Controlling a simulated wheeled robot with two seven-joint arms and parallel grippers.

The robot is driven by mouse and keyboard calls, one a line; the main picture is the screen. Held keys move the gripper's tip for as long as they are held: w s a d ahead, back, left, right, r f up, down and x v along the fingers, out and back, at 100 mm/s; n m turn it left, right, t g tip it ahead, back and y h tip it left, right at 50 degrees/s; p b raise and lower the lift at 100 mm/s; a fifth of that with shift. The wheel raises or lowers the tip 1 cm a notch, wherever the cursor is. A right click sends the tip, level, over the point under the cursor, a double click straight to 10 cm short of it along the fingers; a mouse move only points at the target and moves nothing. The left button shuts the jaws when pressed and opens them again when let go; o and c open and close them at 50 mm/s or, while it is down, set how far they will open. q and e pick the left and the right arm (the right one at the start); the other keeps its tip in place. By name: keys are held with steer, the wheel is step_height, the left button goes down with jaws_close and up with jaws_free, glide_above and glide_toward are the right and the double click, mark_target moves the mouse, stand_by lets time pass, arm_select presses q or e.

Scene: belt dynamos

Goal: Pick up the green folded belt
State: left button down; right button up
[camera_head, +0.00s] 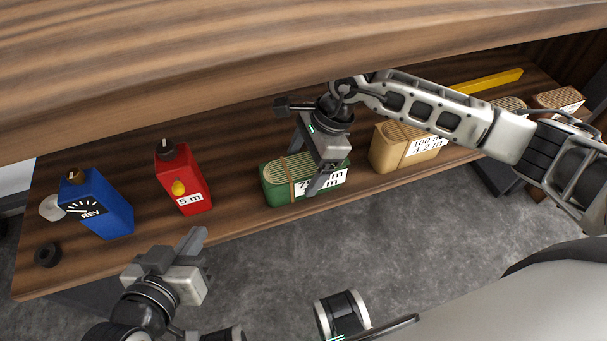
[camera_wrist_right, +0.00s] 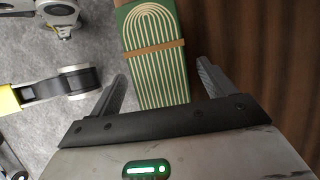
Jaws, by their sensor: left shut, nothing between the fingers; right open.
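The green folded belt (camera_head: 276,187) lies on the wooden shelf in the middle of the head view, with a tan band around it and a white label on its front. It also shows in the right wrist view (camera_wrist_right: 156,70), with pale looped lines on top. My right gripper (camera_head: 310,170) is open at the belt, and its fingers hide part of it. In the right wrist view the belt's near end lies between the two fingers (camera_wrist_right: 163,88), with gaps on both sides. My left gripper (camera_head: 196,240) is shut and empty, in front of the shelf edge.
A tan folded belt (camera_head: 390,152) lies to the right, with a yellow bar (camera_head: 488,80) beyond. A wooden board (camera_head: 230,60) overhangs the shelf. A black ring (camera_head: 47,255) lies far left.

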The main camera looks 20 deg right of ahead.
steer(key=shift+a+f, duration=0.2)
steer(key=shift+f, duration=0.15)
steer(key=shift+f+b, duration=0.25)
steer(key=shift+b, duration=0.1)
stand_by(0.5)
steer(key=c, duration=1.3)
steer(key=shift+r, duration=0.15)
steer(key=c, duration=0.4)
